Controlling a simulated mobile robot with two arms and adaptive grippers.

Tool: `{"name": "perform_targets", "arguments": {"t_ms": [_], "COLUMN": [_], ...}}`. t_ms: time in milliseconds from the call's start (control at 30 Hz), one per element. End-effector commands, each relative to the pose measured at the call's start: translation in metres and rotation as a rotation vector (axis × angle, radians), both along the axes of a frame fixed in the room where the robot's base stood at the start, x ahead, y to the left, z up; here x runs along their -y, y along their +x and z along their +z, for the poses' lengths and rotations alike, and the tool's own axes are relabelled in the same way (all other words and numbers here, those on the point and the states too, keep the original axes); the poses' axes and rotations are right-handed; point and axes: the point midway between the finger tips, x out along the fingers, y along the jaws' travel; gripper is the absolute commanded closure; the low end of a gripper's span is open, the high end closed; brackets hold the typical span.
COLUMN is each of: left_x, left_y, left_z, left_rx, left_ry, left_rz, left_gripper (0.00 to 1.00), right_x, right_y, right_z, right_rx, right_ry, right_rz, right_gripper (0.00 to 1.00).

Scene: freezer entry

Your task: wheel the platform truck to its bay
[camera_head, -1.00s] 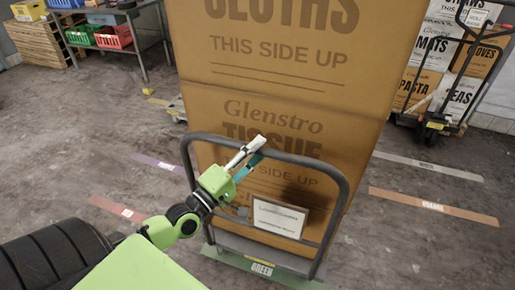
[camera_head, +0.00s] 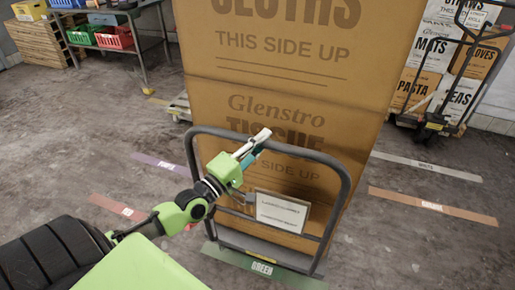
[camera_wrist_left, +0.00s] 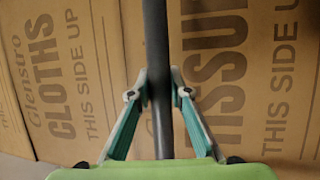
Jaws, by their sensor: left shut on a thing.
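The platform truck stands in the middle of the head view, its grey tubular push handle (camera_head: 338,205) facing me. It carries a tall stack of cardboard boxes (camera_head: 280,80) printed Cloths and Tissue. A white sign (camera_head: 283,212) hangs on the handle frame; its text is too small to read. My left gripper (camera_head: 254,145) is shut on the handle's top bar. In the left wrist view the bar (camera_wrist_left: 156,60) runs between the fingers (camera_wrist_left: 158,95). The truck's near edge is just beyond a green floor strip (camera_head: 265,268) marked GREEN. My right gripper is out of view.
White (camera_head: 428,166), orange (camera_head: 433,206), purple (camera_head: 160,163) and red (camera_head: 118,208) strips mark the floor. A hand truck with boxes (camera_head: 455,85) stands at the back right. A table with crates (camera_head: 110,38) is at the back left.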

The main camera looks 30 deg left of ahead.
Motion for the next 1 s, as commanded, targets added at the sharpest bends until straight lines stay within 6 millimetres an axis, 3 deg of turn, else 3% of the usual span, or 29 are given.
{"name": "perform_targets", "arguments": {"t_ms": [100, 367, 400, 467, 833, 1000], "left_x": [-0.007, -0.005, -0.005, -0.004, -0.005, -0.007], "left_y": [0.010, 0.009, 0.008, 0.008, 0.006, -0.009], "left_z": [0.008, 0.006, 0.005, 0.004, 0.004, 0.000], "left_rx": [0.016, 0.011, 0.008, 0.006, 0.009, 0.005], "left_ry": [0.002, 0.000, 0.000, 0.000, 0.001, 0.000], "left_rz": [0.010, 0.007, 0.006, 0.005, 0.006, 0.005], "left_gripper": [1.00, 1.00, 0.74, 0.64, 0.64, 0.64], "right_x": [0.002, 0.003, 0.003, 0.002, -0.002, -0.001], "right_y": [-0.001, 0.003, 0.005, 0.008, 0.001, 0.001], "right_z": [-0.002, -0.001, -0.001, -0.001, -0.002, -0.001], "right_rx": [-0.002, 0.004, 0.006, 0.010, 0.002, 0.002], "right_ry": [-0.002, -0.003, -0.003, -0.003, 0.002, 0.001], "right_rz": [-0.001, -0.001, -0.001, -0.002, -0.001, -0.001], "right_gripper": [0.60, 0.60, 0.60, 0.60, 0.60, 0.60]}}
